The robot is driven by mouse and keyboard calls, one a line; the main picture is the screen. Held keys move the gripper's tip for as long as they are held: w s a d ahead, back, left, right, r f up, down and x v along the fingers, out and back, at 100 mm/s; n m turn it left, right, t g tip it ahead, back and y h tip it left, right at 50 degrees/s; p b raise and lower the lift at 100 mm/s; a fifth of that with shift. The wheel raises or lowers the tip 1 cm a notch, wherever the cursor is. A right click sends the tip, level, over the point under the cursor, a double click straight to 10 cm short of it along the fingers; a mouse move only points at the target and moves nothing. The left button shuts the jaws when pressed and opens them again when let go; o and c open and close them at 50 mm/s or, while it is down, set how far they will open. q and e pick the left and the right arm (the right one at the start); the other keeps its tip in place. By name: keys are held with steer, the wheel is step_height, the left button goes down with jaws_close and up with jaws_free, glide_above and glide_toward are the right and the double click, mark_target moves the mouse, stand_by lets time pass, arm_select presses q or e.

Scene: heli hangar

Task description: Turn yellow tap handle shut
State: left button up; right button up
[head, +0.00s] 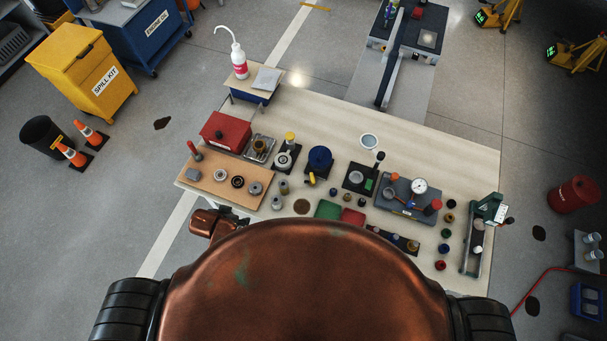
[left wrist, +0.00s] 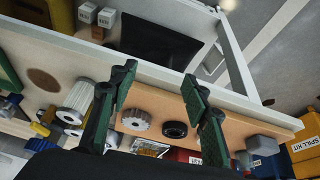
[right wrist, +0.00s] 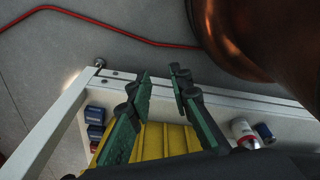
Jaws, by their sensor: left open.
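The yellow tap handle (head: 311,179) shows small at the foot of a blue round-bodied fitting (head: 320,159) on the workbench. A yellow piece beside blue parts (left wrist: 41,129) shows at the left edge of the left wrist view, partly cut off. My left gripper (left wrist: 160,85) is open and empty over the bench's near edge. In the head view my left gripper (head: 236,214) is at the bench's near left corner, left of the handle and apart from it. My right gripper (right wrist: 161,82) has its fingers apart with nothing between them; my body hides it in the head view.
A wooden board (head: 222,181) with round parts, a red box (head: 225,131) and a grey gauge block (head: 407,196) crowd the bench (head: 450,146). A yellow ridged object (right wrist: 165,142) lies below my right gripper. The bench's back right is clear.

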arm_select(q)
step_height(320, 180, up, 6)
steer(key=w+d+m, duration=0.1)
steer(key=d, duration=0.2)
steer(key=m+g+h, duration=0.3)
steer(key=m, duration=0.8)
glide_toward(312, 177)
steer(key=x, duration=0.8)
steer(key=shift+f+p, duration=0.15)
steer(key=shift+p, duration=0.15)
arm_select(e)
steer(key=shift+s+a+r, duration=0.3)
steer(key=shift+s, duration=0.35)
arm_select(q)
steer(key=shift+s, duration=0.1)
steer(key=c, duration=0.8)
arm_select(e)
steer(key=shift+d+r, duration=0.1)
steer(key=shift+d, duration=0.15)
